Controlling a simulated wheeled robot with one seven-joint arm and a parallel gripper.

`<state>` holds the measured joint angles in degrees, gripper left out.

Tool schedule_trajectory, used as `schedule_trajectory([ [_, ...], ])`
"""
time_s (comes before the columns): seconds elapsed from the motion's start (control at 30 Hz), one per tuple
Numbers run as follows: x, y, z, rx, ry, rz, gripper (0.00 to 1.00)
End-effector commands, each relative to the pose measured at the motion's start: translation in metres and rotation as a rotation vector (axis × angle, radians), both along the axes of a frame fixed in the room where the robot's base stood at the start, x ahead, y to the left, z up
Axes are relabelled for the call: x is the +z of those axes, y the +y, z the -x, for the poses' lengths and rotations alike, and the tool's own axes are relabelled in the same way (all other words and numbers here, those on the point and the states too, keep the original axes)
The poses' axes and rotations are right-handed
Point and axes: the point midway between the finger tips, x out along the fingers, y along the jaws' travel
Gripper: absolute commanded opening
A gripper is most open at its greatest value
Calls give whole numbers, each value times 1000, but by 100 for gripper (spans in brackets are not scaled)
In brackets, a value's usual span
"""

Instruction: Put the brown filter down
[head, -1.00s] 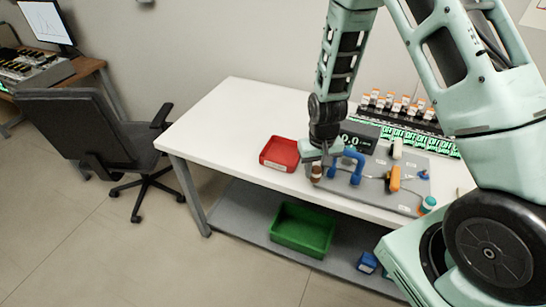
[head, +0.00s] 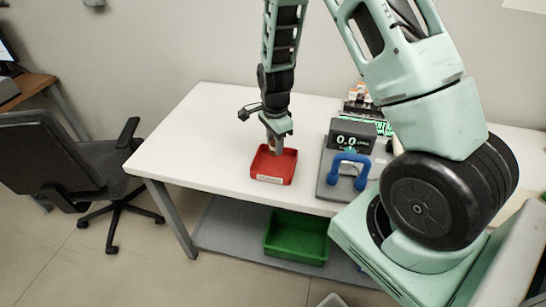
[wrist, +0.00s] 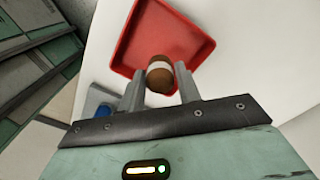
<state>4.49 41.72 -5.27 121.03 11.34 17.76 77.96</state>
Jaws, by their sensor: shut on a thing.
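The brown filter (wrist: 159,84) is a small brown cylinder with a white band. In the wrist view it sits between the two fingers of my gripper (wrist: 159,88), which is shut on it. In the head view my gripper (head: 276,149) points down at the red tray (head: 271,180), and the filter is too small and covered to make out clearly there. The tray also shows in the wrist view (wrist: 135,45), behind the filter, with its floor empty where visible. I cannot tell whether the filter touches the tray floor.
The tray stands on a white table (head: 215,130). To its right is a grey device with a 0.0 display (head: 346,140) and a blue handle (head: 347,170). A green bin (head: 297,238) is on the lower shelf. The table left of the tray is clear.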

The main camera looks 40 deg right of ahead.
Motion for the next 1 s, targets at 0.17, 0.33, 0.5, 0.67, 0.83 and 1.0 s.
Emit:
schedule_trajectory([
  [0.17, -17, 0, 0, 2, 1, 0, 11],
  [0.33, -40, 0, 1, 2, 3, 0, 11],
  [0.5, -57, 0, 0, 3, -1, -1, 11],
  [0.67, -58, 0, 0, 3, -1, 0, 11],
  [0.83, -60, 0, 0, 3, -1, 0, 11],
  [1.0, -61, 0, 0, 3, -1, 0, 55],
])
